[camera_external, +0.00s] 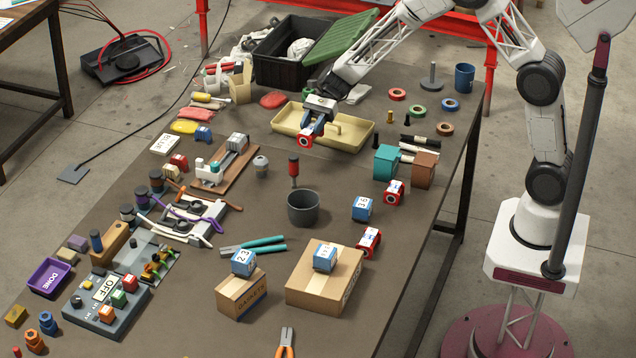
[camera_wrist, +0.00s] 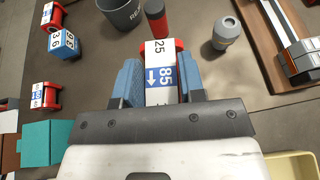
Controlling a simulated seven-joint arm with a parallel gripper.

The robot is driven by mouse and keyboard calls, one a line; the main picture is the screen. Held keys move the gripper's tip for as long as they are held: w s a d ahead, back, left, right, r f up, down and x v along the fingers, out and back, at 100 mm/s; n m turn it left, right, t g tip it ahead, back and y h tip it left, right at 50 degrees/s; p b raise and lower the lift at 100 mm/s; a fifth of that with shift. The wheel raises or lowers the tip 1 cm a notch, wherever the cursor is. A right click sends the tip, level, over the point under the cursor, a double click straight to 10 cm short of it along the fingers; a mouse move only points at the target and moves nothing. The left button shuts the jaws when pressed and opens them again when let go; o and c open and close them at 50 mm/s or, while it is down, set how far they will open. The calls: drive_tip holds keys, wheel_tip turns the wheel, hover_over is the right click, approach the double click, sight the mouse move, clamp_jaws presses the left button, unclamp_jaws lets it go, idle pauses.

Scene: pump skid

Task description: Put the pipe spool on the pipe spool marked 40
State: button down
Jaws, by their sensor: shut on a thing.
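Two similar red-flanged spools lie on the table. One (camera_external: 394,193) is by the teal block, and it shows in the wrist view (camera_wrist: 46,97) with a small label that may read 40. The other (camera_external: 369,241) is nearer the front; its marking (camera_wrist: 52,16) is too small to read surely.
A blue number cube (camera_external: 362,208) sits between the two loose spools. The teal block (camera_external: 387,162) and brown block (camera_external: 424,170) stand close to one spool. A dark cup (camera_external: 303,208) and red-handled tool (camera_external: 294,170) stand mid-table. The yellow tray (camera_external: 350,143) is below my arm.

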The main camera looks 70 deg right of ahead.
drive_tip(key=s+a+r+m+t+h, duration=0.15)
drive_tip(key=s+r, duration=0.25)
drive_tip(key=s, duration=0.7)
drive_tip(key=s+a+r+m+t, duration=0.1)
drive_tip(key=s+r+m+t, duration=0.15)
drive_tip(key=s, duration=0.95)
drive_tip(key=s+f+m+t+h, duration=0.1)
drive_tip(key=s+f+t, duration=0.1)
drive_tip(key=s, duration=0.9)
drive_tip(key=s+d+f+m+t+h, duration=0.1)
drive_tip(key=s+f, duration=0.3)
drive_tip(key=s, duration=0.7)
drive_tip(key=shift+m+t, duration=0.4)
drive_tip(key=shift+m, duration=0.3)
drive_tip(key=shift+w, duration=0.3)
drive_tip(key=shift+w+a+f, duration=0.25)
drive_tip(key=shift+w+a, duration=0.5)
drive_tip(key=shift+w, duration=1.55)
drive_tip(key=shift+w+a+f, duration=0.2)
drive_tip(key=shift+w+a, duration=0.55)
drive_tip(key=shift+w, duration=1.6)
drive_tip(key=shift+w+a+f, duration=0.25)
drive_tip(key=shift+w+a, duration=0.5)
drive_tip(key=shift+w, duration=1.55)
